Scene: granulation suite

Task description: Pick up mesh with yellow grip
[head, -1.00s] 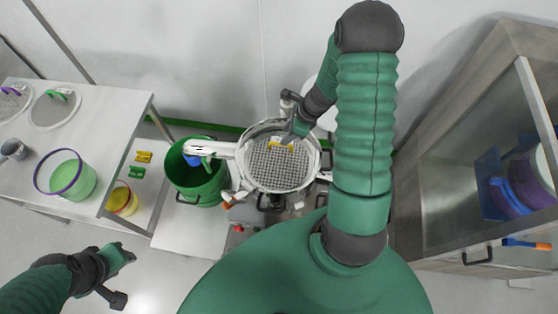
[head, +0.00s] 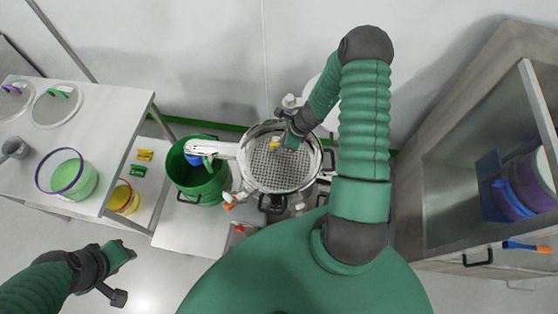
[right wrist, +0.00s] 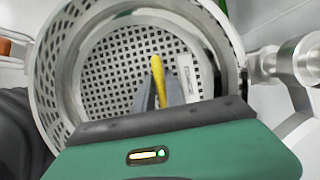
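The mesh with the yellow grip (head: 274,145) lies level in the round steel sifter housing (head: 246,172) at the middle of the head view. In the right wrist view the perforated mesh (right wrist: 112,72) fills the housing, and its yellow grip (right wrist: 157,72) stands between my fingers. My right gripper (head: 288,143) is low over the mesh. In the right wrist view its two grey fingers (right wrist: 159,96) lie close against both sides of the grip and look shut on it. My left gripper (head: 122,274) is at lower left, away from the mesh, with its fingers unclear.
A green bucket (head: 212,190) stands left of the sifter under a white spout. The table (head: 115,110) at left holds round meshes with purple and green grips and a green tub (head: 82,180). A steel cabinet (head: 450,190) stands at right.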

